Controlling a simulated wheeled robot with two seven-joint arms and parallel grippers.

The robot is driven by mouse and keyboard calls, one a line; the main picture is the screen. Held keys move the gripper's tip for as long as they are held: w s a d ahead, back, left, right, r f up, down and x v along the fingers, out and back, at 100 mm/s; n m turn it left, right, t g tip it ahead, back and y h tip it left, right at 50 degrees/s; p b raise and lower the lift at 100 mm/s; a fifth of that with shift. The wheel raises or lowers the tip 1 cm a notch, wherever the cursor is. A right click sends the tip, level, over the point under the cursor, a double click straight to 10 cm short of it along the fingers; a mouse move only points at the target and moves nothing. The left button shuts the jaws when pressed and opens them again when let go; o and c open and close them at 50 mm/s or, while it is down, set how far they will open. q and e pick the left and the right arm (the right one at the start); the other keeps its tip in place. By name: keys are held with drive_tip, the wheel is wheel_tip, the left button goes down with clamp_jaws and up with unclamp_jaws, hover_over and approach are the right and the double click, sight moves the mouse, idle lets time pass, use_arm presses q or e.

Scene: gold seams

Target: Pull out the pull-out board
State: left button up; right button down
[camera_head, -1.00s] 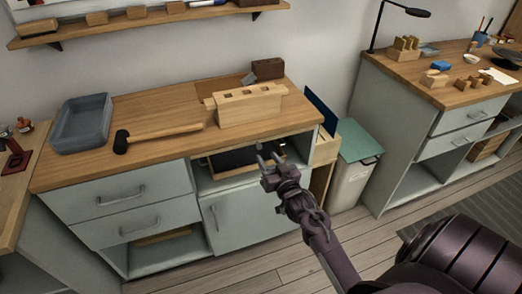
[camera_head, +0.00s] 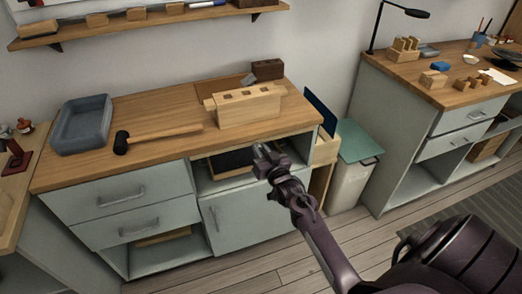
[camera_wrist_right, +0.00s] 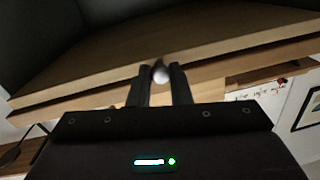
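The pull-out board lies just under the bench worktop (camera_head: 160,152); in the head view I cannot pick out its edge. In the right wrist view a wooden board (camera_wrist_right: 90,78) spans the frame, with a small pale round knob (camera_wrist_right: 160,72) at its front. My left gripper is not in view.
A wooden jointed block (camera_head: 248,108), a mallet (camera_head: 165,134) and a grey tray (camera_head: 82,125) lie on the worktop. Below are drawers (camera_head: 120,195) and a cupboard door (camera_head: 245,215). A bin (camera_head: 350,180) stands at the right. Floor before the bench is clear.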

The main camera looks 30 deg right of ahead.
drive_tip(key=s+a+p, duration=0.3)
drive_tip(key=s+p, duration=0.2)
drive_tip(key=s, duration=0.7)
drive_tip(key=s+a+p, duration=0.2)
drive_tip(key=s+p, duration=0.4)
drive_tip(key=s, duration=0.6)
drive_tip(key=shift+a, duration=0.4)
drive_tip(key=c, duration=1.3)
unclamp_jaws()
drive_tip(key=shift+c, duration=0.2)
